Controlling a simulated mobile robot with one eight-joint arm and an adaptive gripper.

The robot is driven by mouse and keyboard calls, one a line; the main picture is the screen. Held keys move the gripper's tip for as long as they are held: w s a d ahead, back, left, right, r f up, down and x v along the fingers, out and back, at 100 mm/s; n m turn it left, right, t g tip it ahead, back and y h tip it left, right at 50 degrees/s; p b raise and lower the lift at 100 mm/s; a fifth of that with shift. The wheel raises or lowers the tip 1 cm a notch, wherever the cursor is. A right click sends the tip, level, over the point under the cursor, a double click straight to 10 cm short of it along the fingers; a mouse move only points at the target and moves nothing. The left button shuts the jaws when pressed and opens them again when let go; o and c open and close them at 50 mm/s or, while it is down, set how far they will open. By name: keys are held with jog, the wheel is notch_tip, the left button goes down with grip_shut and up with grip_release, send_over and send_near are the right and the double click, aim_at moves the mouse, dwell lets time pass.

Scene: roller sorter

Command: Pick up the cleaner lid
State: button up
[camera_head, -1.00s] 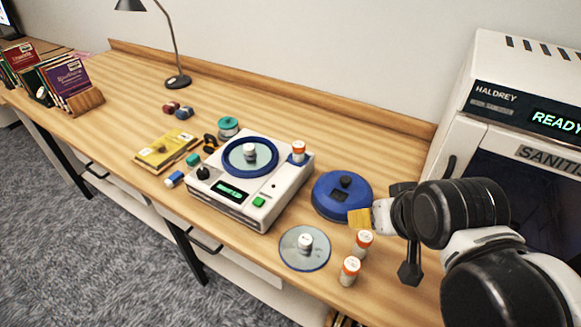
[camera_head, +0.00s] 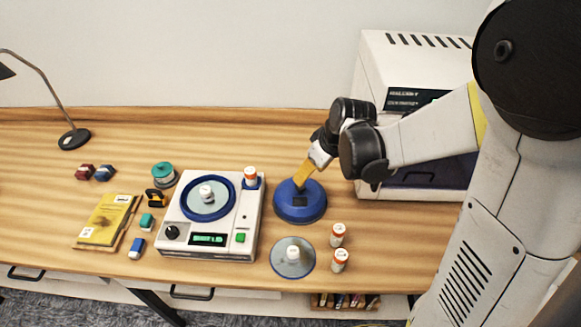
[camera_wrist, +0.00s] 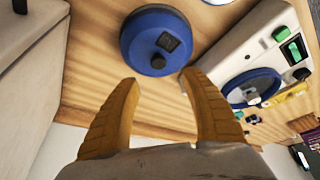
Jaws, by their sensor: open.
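The cleaner lid (camera_head: 312,212) is a round blue cover with a black knob and a small dark panel. It lies flat on the wooden desk, right of the white cleaner machine (camera_head: 181,245). My gripper (camera_head: 298,183) has yellow fingers and comes in over the lid's far edge in the head view; the fingers hide the knob there. In the wrist view the lid (camera_wrist: 140,50) and its knob show just beyond the fingertips. My gripper (camera_wrist: 159,77) is open and empty, its fingers spread wide. Whether a fingertip touches the lid I cannot tell.
A white sanitizer cabinet (camera_head: 385,75) stands behind on the right. A wooden ledge (camera_head: 200,115) runs along the wall.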

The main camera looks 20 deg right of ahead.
aim_at(301, 187)
jog(key=b+x, duration=0.2)
jog(key=x, duration=0.3)
jog(key=b+x, duration=0.2)
jog(key=x, duration=0.3)
jog(key=shift+d+f, duration=0.15)
jog(key=shift+f, duration=0.3)
jog(key=shift+r, duration=0.1)
grip_shut()
